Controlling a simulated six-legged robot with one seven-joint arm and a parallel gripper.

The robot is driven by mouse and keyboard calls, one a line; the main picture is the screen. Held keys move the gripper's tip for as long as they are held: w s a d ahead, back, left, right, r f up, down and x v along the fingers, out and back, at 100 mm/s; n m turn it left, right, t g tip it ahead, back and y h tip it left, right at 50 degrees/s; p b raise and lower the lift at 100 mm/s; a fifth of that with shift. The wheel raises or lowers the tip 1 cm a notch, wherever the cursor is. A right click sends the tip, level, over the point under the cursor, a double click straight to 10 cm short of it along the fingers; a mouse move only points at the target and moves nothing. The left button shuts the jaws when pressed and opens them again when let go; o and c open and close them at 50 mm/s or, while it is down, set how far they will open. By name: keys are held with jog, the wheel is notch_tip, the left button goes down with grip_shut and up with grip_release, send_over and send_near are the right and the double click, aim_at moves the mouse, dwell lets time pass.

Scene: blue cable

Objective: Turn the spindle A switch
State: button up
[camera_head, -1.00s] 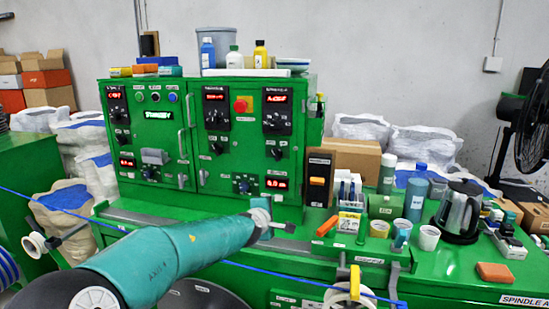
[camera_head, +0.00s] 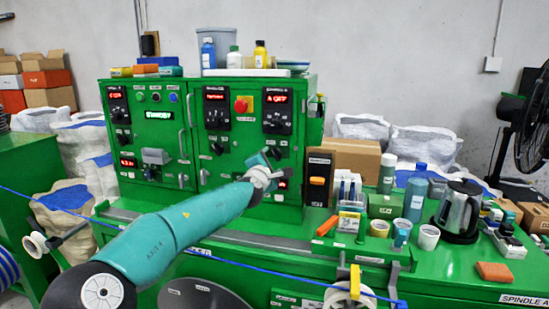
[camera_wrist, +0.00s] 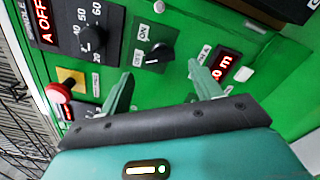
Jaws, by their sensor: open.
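The spindle A switch is a black rotary knob (camera_wrist: 160,53) on a small plate with ON and OFF labels, near the middle of the wrist view. Its handle appears to slant toward the OFF side. In the head view the switch (camera_head: 277,152) shows just above my gripper. The red display (camera_wrist: 44,20) in the wrist view reads "A OFF"; it also shows in the head view (camera_head: 277,98). My gripper (camera_wrist: 160,72) is open, with its two green fingers on either side of the knob in the picture. I see no contact with the knob.
A large dial (camera_wrist: 92,38) and a red knob (camera_wrist: 59,93) lie left of the switch in the wrist view. A red display (camera_wrist: 226,66) sits right, close behind the right finger. A black-and-orange box (camera_head: 318,178) stands right of the cabinet. A blue cable (camera_head: 240,264) runs across the front.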

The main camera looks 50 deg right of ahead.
aim_at(275, 155)
jog(key=shift+x, duration=2.8)
jog(key=c, duration=1)
